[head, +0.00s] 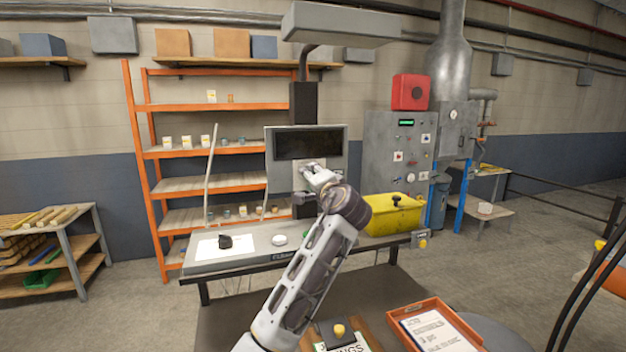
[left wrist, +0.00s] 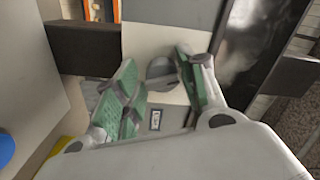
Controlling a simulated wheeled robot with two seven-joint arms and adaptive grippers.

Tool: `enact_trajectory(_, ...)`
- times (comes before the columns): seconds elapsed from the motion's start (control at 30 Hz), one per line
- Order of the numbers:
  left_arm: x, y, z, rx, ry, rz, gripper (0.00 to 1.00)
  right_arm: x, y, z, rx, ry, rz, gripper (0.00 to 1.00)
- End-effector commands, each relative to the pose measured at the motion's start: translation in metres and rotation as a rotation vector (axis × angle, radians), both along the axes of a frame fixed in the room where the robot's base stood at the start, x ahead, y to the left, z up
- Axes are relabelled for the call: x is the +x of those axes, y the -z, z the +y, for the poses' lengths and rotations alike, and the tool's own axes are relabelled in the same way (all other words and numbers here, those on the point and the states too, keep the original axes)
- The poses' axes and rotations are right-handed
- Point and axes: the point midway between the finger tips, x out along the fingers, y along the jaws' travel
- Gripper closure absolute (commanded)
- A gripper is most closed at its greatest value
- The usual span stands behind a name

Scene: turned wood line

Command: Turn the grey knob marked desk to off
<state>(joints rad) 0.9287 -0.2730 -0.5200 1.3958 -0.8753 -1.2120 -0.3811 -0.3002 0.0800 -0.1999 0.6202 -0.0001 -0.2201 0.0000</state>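In the left wrist view a round grey knob (left wrist: 161,72) sits on a pale panel (left wrist: 150,40), with a small label plate (left wrist: 155,119) beside it whose text is too small to read. My left gripper (left wrist: 162,85) is open, its green-padded fingers on either side of the knob. The right finger is very close to the knob; I cannot tell whether it touches. In the head view my left gripper (head: 316,176) is at the panel under the dark screen (head: 307,143) and hides the knob there. My right gripper is not in view.
An orange tray (head: 397,318) lies in front. A grey control cabinet (head: 383,130) stands right.

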Motion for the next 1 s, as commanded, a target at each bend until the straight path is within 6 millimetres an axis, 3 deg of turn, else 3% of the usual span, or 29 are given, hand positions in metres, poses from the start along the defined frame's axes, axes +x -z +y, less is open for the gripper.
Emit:
enact_trajectory(0.43, -0.010, -0.001, -0.003, 0.000, 0.000, -0.002, 0.60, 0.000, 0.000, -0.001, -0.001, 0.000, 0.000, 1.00)
enact_trajectory(1.0, -0.065, 0.000, -0.021, 0.000, 0.001, 0.000, 0.60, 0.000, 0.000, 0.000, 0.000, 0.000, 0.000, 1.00)
